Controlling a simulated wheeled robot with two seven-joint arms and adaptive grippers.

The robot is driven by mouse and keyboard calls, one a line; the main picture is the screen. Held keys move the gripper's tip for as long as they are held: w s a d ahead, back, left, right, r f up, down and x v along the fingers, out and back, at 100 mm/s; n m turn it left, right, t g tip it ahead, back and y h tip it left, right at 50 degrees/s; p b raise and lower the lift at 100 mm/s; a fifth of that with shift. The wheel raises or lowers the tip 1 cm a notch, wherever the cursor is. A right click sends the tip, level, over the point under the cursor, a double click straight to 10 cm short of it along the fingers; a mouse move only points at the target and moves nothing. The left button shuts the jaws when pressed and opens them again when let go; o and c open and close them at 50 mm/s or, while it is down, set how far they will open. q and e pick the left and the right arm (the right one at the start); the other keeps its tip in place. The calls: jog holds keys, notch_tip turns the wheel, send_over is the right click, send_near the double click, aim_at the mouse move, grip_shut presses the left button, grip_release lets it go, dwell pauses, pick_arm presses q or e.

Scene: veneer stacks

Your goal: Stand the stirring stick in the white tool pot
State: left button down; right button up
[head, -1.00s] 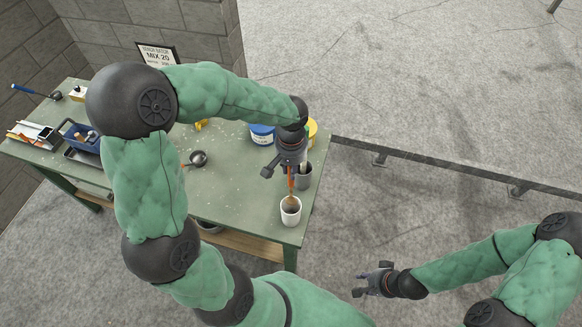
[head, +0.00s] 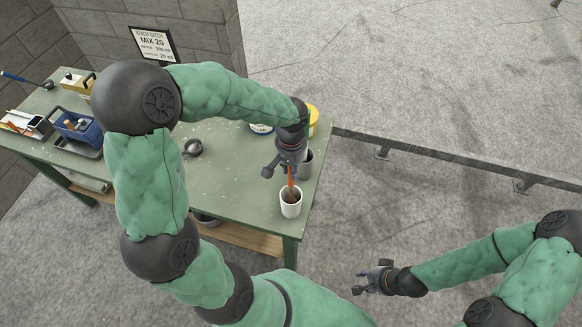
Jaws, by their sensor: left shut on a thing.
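My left gripper (head: 287,170) is shut on the orange stirring stick (head: 291,178) and points downward above the bench's near right corner. The stick hangs close to upright, and its lower end shows at the mouth of the white tool pot (head: 291,209). Something brown shows inside the pot's mouth; I cannot tell how deep the stick reaches or whether it touches the pot. The pot stands upright on the green bench (head: 240,190). My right gripper (head: 357,281) is open and empty, off the bench to the right, over the floor.
A dark grey cup (head: 306,165) stands just behind the pot, partly hidden by my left gripper. A ladle (head: 193,147) and a blue caddy (head: 78,128) lie further left.

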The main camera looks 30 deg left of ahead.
pick_arm(q)
jog(key=shift+f, duration=0.25)
jog(key=c, duration=0.8)
grip_release()
jog(key=shift+c, duration=0.2)
jog(key=shift+r+p, duration=4.1)
jog(key=shift+r, duration=1.9)
